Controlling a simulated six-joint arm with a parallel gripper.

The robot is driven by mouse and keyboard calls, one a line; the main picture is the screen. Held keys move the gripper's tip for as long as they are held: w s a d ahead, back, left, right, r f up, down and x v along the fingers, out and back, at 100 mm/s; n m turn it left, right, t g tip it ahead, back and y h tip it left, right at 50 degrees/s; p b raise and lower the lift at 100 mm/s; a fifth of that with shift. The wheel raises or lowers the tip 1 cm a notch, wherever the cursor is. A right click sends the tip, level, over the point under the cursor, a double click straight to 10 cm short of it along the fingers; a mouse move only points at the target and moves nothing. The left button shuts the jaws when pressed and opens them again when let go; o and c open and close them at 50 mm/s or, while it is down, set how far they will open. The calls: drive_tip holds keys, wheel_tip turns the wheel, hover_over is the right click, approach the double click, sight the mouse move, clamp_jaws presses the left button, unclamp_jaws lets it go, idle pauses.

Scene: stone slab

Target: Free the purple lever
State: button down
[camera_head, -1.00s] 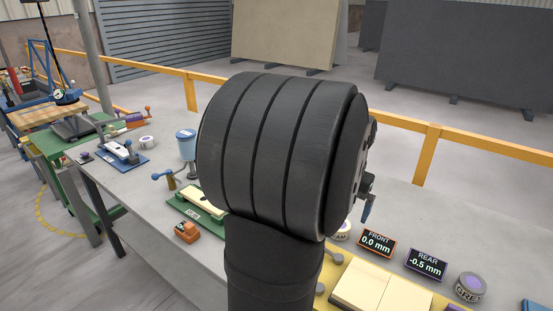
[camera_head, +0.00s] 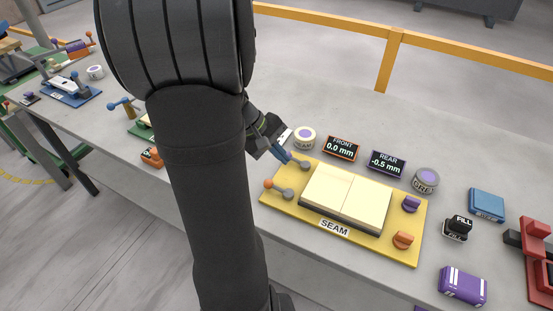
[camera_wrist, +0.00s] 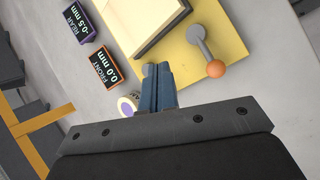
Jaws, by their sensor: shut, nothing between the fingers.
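The purple lever (camera_head: 303,165) is at the back left corner of the yellow SEAM board (camera_head: 275,207); its grey pivot end shows beside my fingertips. In the wrist view the lever's grey end (camera_wrist: 149,70) shows just past the fingers, which hide the rest. My gripper (camera_head: 287,157) is shut and empty, with its blue fingers (camera_wrist: 157,75) at the lever; I cannot tell whether they touch it. The orange-balled lever (camera_head: 279,189) is at the board's front left and also in the wrist view (camera_wrist: 213,62). Two cream slabs (camera_head: 347,194) lie side by side mid-board.
A purple knob (camera_head: 411,203) and an orange knob (camera_head: 402,239) stand at the board's right. FRONT (camera_head: 341,148) and REAR (camera_head: 386,163) displays read 0.0 and -0.5 mm behind it. A round tin (camera_head: 305,137) stands close behind my gripper. My arm hides part of the bench.

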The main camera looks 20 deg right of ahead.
drive_tip(key=a+n+h, duration=0.1)
drive_tip(key=n, duration=0.1)
drive_tip(key=a+f+n+t+h, duration=0.1)
drive_tip(key=n, duration=0.2)
drive_tip(key=a+f+n+t+h, duration=0.1)
drive_tip(key=a+n, duration=0.1)
drive_tip(key=n, duration=0.1)
drive_tip(key=shift+s+h, duration=0.1)
drive_tip(key=shift+h, duration=0.2)
drive_tip(key=w+a+f+n+t+h, duration=0.1)
drive_tip(key=a+n+t, duration=0.5)
drive_tip(key=n, duration=0.5)
drive_tip(key=shift+a+f+n, duration=0.3)
drive_tip(key=shift+a+n, duration=0.05)
drive_tip(key=shift+n, duration=0.05)
approach(296, 160)
drive_tip(key=w+f, duration=0.3)
drive_tip(key=shift+w+d, duration=0.1)
drive_tip(key=shift+d, duration=0.05)
drive_tip(key=shift+w+d+f, duration=0.2)
drive_tip(key=shift+w+d, duration=0.25)
drive_tip(key=shift+d, duration=0.35)
drive_tip(key=shift+w, duration=0.1)
drive_tip(key=shift+w+m+h, duration=0.15)
drive_tip(key=shift+m+h, duration=0.15)
drive_tip(key=shift+m, duration=0.2)
